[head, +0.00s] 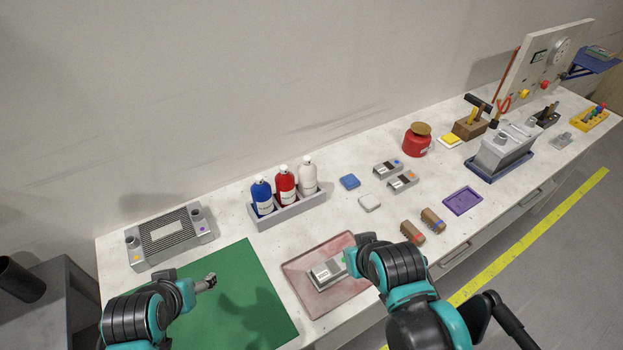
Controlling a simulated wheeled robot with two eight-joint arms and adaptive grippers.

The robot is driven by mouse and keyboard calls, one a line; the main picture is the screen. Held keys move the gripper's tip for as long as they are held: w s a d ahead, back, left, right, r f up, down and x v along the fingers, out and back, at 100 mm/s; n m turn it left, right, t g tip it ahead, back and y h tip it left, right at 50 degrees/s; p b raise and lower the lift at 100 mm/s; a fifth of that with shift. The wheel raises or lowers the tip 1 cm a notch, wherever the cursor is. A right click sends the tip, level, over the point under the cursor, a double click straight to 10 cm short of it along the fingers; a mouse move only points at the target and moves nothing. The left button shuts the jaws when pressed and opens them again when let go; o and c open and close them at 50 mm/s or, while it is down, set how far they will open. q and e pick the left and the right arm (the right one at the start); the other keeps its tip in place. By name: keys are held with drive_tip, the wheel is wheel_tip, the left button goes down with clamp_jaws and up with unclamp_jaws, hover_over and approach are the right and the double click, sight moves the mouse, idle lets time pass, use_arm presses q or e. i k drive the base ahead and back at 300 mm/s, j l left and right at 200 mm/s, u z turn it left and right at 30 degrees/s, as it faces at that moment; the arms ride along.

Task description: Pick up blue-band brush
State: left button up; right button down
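Two brown brushes lie side by side near the front edge of the bench in the head view. The right one (433,220) appears to carry a small blue band at its near end. The left one (411,231) shows a red band. My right gripper (350,262) is at the right side of a grey box in a pink tray, left of and apart from both brushes. Its fingers are mostly hidden, so its opening is unclear. My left gripper (209,281) is above the green mat, far from the brushes; its fingers are too small to read.
The grey box (326,273) lies in the pink tray (298,279). A purple tray (462,201) is right of the brushes. A bottle rack (290,213), green mat (245,262), red canister (417,140) and battery-like unit (503,150) stand around. Bench behind the brushes is partly clear.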

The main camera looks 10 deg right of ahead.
sight(434, 222)
drive_tip(key=l+z, duration=0.45)
drive_tip(key=l, duration=0.15)
drive_tip(key=l+z, duration=0.45)
drive_tip(key=l, duration=0.15)
